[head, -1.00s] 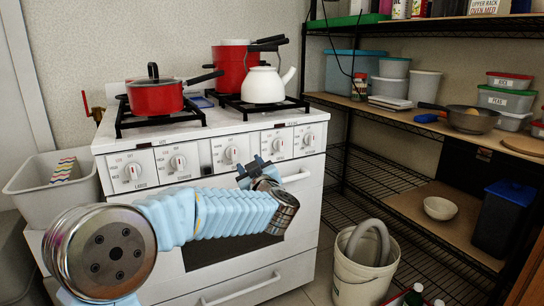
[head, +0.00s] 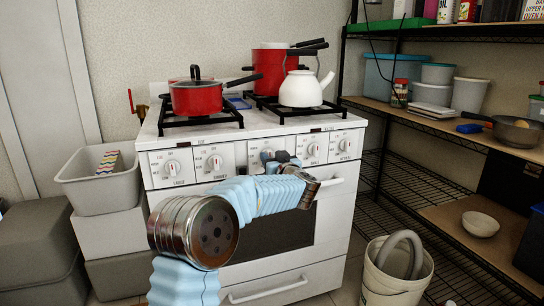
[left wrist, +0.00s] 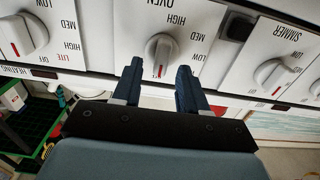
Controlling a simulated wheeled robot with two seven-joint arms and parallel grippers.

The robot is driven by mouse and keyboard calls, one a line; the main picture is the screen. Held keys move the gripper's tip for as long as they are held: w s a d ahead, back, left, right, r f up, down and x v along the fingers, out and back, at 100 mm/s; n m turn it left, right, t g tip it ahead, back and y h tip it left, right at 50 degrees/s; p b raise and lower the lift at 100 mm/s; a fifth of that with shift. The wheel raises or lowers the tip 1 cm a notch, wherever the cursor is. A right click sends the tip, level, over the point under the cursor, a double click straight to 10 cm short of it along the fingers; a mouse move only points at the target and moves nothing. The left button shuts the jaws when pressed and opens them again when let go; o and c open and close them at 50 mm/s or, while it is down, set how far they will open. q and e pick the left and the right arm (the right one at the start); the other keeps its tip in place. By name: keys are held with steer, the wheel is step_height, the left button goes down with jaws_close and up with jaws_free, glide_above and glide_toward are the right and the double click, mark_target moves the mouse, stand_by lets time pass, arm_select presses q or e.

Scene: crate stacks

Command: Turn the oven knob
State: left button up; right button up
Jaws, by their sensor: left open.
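The oven knob (left wrist: 161,52) is a white round dial with a red mark, under the label OVEN on the stove's front panel, which appears upside down in the left wrist view. My left gripper (left wrist: 159,68) is open, its two dark fingers pointing at the panel on either side of the knob's lower part. I see no grip on the knob, and cannot tell whether a finger touches it. In the head view my left gripper (head: 281,158) is in front of the middle of the panel and partly hides the middle knob. My right gripper is out of view.
Neighbouring knobs (head: 215,163) line the white stove (head: 190,212) on both sides. A red pot (head: 196,98) and a white kettle (head: 300,90) stand on top. A grey bin (head: 100,182) is at left, a white bucket (head: 386,295) at lower right.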

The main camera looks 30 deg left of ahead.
arm_select(q)
steer(key=shift+w+a, duration=0.3)
steer(key=shift+a, duration=0.1)
steer(key=shift+c, duration=0.3)
jaws_close()
